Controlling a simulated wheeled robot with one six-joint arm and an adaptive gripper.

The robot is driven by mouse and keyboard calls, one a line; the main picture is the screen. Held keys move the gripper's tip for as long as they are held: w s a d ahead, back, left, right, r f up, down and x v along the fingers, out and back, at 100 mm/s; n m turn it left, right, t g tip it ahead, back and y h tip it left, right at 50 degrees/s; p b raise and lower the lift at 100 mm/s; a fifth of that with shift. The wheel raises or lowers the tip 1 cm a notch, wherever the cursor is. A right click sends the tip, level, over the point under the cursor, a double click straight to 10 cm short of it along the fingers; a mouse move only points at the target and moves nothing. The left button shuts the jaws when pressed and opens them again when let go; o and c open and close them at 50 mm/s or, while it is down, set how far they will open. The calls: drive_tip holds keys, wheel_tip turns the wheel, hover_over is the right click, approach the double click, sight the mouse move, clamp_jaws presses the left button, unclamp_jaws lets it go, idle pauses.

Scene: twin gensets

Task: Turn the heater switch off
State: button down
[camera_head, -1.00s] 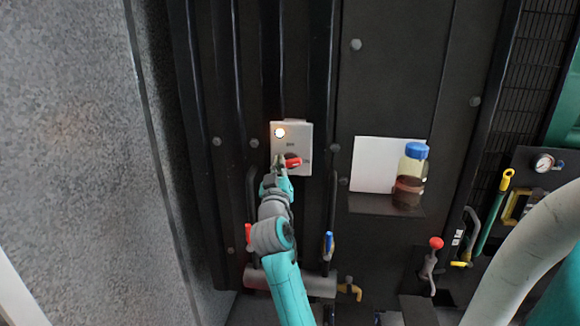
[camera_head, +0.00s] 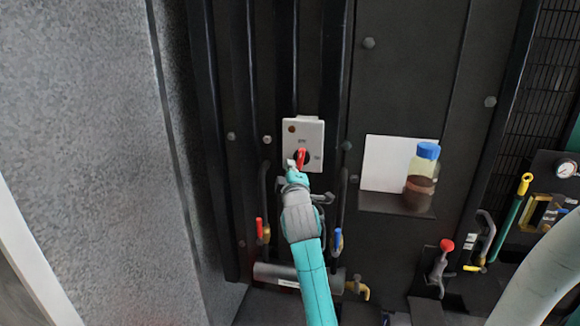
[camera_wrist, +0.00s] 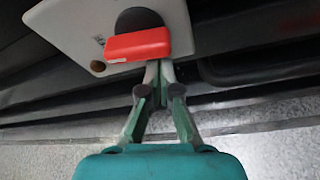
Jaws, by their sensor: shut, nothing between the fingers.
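The heater switch is a red handle (camera_head: 301,158) on a dark round base, set in a pale box (camera_head: 312,130) on the black panel. In the head view the handle stands nearly upright, and the small lamp (camera_head: 292,128) on the box looks dark. My gripper (camera_head: 295,166) is just below and left of the handle. In the wrist view the red handle (camera_wrist: 138,45) lies across the dark round base on the pale plate (camera_wrist: 70,25). My gripper (camera_wrist: 159,68) is shut and empty, its fingertips close by the handle; I cannot tell whether they touch it.
A shelf at the right holds a blue-capped bottle (camera_head: 421,177) before a white card (camera_head: 385,163). Below the box are a red-handled valve (camera_head: 260,229), a blue-handled valve (camera_head: 338,240) and a horizontal cylinder (camera_head: 280,275). A red-knobbed lever (camera_head: 446,246) stands at lower right.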

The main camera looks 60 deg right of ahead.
drive_tip(key=shift+n, duration=0.5)
drive_tip(key=shift+s+f, duration=0.1)
drive_tip(key=shift+f, duration=0.15)
drive_tip(key=shift+s+d+f, duration=0.1)
drive_tip(key=shift+s, duration=0.05)
idle(0.3)
drive_tip(key=s+a, duration=0.3)
drive_tip(key=a, duration=0.6)
drive_tip(key=shift+w, duration=0.1)
